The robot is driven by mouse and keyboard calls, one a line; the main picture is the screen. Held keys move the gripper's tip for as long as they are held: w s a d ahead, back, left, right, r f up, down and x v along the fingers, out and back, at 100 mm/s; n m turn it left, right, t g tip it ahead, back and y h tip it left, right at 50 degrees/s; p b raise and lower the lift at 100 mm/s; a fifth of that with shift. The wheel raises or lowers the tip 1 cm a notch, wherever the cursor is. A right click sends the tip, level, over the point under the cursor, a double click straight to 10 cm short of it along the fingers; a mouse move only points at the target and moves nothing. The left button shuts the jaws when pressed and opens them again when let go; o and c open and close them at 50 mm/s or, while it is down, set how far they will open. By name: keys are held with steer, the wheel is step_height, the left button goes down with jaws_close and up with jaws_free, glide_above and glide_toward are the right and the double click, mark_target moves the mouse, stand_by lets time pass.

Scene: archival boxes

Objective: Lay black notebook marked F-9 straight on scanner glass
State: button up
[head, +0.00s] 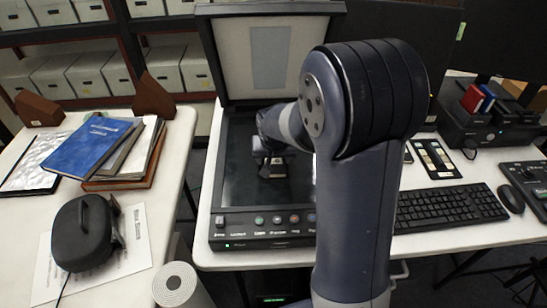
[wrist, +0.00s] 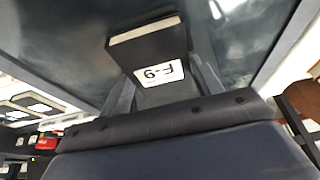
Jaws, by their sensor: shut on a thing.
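The black notebook marked F-9 (wrist: 147,45) is between the fingers of my gripper (wrist: 165,85) in the wrist view. Its white F-9 label faces the camera and reads upside down; pale page edges show along its top. In the head view my gripper (head: 271,156) is over the scanner glass (head: 243,185), shut on the small dark notebook (head: 273,171). The scanner lid (head: 216,52) stands open behind the glass. The glass also fills much of the wrist view's background (wrist: 70,45). I cannot tell whether the notebook touches the glass.
The scanner's front button panel (head: 262,221) is nearest me. A keyboard (head: 448,206) and mouse (head: 511,198) lie to the right. On the left table are a blue book (head: 88,146) on a stack, a black case (head: 84,232) and papers. Much of the glass is bare.

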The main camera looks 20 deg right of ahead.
steer(key=shift+f, duration=0.1)
steer(key=o, duration=1)
steer(key=shift+s+r, duration=0.1)
steer(key=shift+r, duration=0.45)
steer(key=v, duration=1.1)
steer(key=shift+p, duration=0.45)
steer(key=shift+a, duration=0.1)
